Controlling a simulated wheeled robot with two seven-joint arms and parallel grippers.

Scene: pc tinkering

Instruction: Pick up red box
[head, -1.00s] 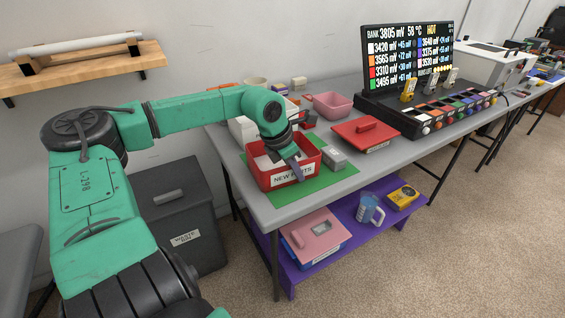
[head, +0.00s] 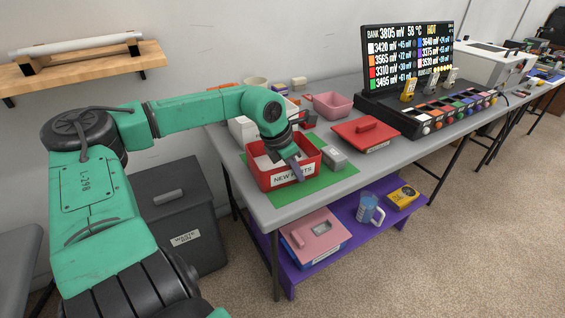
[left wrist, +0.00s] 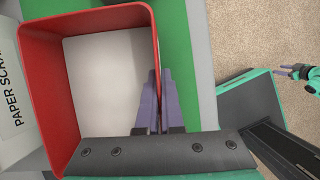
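The red box (head: 262,178) labelled "NEW PARTS" is an open-topped bin sitting on a green mat (head: 315,184) on the grey table. The left wrist view looks down into the red box (left wrist: 62,22), and its inside shows a plain whitish bottom. My left gripper (head: 298,172) is at the box's front right wall. In the left wrist view its purple fingers (left wrist: 158,95) lie close on either side of the red wall, pinching it. My right gripper (left wrist: 288,71) shows small at the right of the left wrist view, fingers apart and empty, over the carpet.
A grey block (head: 333,158) stands just right of the box. A white "PAPER SCRAP" bin (left wrist: 14,95) is close beside the box.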

